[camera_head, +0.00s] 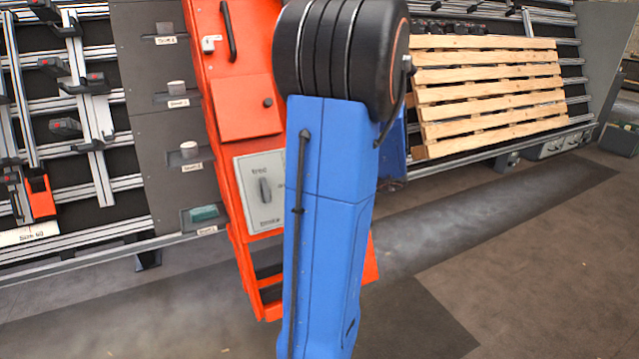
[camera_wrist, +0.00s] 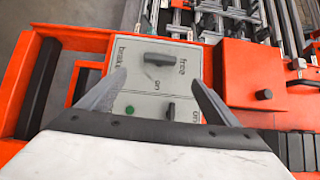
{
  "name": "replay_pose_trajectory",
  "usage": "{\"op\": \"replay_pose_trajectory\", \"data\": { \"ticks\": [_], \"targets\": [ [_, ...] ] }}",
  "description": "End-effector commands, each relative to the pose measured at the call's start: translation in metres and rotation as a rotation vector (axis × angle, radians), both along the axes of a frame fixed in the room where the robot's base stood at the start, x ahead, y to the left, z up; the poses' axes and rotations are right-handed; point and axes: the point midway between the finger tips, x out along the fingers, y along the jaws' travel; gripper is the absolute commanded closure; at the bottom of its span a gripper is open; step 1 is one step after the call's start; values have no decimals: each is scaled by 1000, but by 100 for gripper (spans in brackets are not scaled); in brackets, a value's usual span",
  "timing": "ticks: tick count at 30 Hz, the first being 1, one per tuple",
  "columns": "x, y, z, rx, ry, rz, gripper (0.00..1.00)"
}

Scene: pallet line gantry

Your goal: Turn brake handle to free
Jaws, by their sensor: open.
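The brake handle is a dark bar on a light grey panel (camera_wrist: 195,60). In the wrist view the handle (camera_wrist: 159,59) lies sideways between the words "brake" at left and "free" at right. I cannot tell which end is its pointer. In the head view the handle (camera_head: 264,190) stands about upright on the panel (camera_head: 248,168), "free" above and "brake" below. My gripper (camera_wrist: 158,78) is open and empty. Its fingertips frame the handle from either side and look apart from it. The head view does not show my gripper; my blue arm covers that area.
A second dark switch (camera_wrist: 169,111) and a green button (camera_wrist: 130,110) sit lower on the panel, between my fingers. The orange cabinet (camera_head: 240,90) has a raised door (camera_wrist: 262,75) with a knob beside the panel. A wooden pallet (camera_head: 490,90) leans behind at right.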

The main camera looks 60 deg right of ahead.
Motion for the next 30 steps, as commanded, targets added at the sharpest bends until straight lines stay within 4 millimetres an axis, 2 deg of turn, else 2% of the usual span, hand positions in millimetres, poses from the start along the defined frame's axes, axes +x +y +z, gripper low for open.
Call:
{"op": "replay_pose_trajectory", "data": {
  "ticks": [6,12,30],
  "targets": [
    [-26,-6,10,-1,0,-2,16],
    [-37,-7,14,1,0,0,16],
    [-38,-8,15,1,0,1,16]
  ]
}}
